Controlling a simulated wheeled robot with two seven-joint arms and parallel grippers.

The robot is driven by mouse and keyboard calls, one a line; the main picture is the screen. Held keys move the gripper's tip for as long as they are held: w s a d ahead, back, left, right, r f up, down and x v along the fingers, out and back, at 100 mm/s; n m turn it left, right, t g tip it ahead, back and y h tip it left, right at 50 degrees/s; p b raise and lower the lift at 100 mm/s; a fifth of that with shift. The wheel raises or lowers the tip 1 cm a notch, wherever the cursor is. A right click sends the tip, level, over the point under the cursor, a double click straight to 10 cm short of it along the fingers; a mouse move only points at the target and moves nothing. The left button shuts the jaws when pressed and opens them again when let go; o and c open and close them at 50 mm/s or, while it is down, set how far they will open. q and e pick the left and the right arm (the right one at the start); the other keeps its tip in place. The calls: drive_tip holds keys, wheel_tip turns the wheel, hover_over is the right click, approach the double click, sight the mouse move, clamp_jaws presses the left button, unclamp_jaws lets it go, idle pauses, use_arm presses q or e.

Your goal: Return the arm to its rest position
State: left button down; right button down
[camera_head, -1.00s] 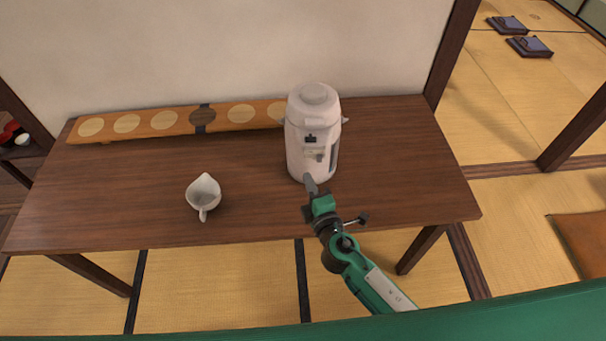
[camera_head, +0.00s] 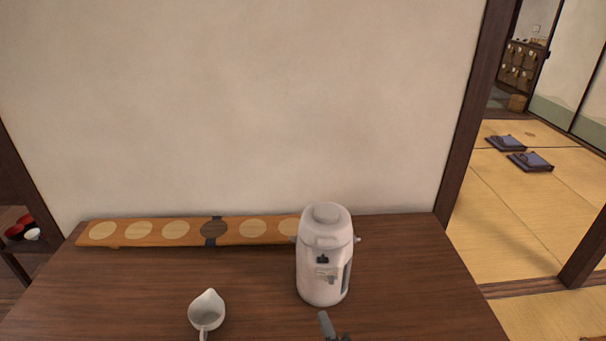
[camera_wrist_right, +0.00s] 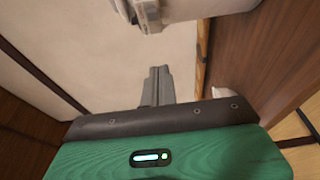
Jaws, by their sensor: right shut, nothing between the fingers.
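My right gripper (camera_head: 328,325) shows only by its grey fingertips at the bottom edge of the head view, in front of the white hot-water dispenser. In the right wrist view its fingers (camera_wrist_right: 157,86) are together and empty. The rest of my right arm is out of the head view. The dispenser (camera_head: 325,255) stands upright on the dark wooden table (camera_head: 130,290). Part of it also shows at the top of the right wrist view (camera_wrist_right: 185,10). My left gripper is not in view.
A white spouted pitcher (camera_head: 207,312) stands on the table left of the dispenser. A long wooden board with round inlays (camera_head: 175,231) lies along the wall. Table space between pitcher and board is clear. Floor cushions (camera_head: 530,161) lie far right.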

drive_tip(key=s+d+f+m+g+h, duration=0.2)
drive_tip(key=s+d+m+g+h, duration=0.15)
drive_tip(key=d+m, duration=0.3)
drive_tip(key=s+d+f+m+g+h, duration=0.1)
drive_tip(key=s+d+m+g+h, duration=0.1)
drive_tip(key=d+m+h, duration=0.35)
drive_tip(key=s+d+f+m+g+y, duration=0.2)
drive_tip(key=s+m+g, duration=0.15)
drive_tip(key=s, duration=0.45)
drive_tip(key=s+d+f+m+g+y, duration=0.1)
drive_tip(key=s+d+m+g+y, duration=0.15)
drive_tip(key=s+g, duration=0.45)
wheel_tip(320, 180, down, 30)
drive_tip(key=s+a, duration=0.1)
drive_tip(key=s, duration=0.1)
drive_tip(key=s+d+f, duration=0.1)
drive_tip(key=s+f, duration=0.8)
drive_tip(key=f, duration=0.1)
drive_tip(key=s+d+f, duration=0.2)
drive_tip(key=s+f, duration=0.8)
drive_tip(key=shift+d+f, duration=0.2)
drive_tip(key=shift+d, duration=0.05)
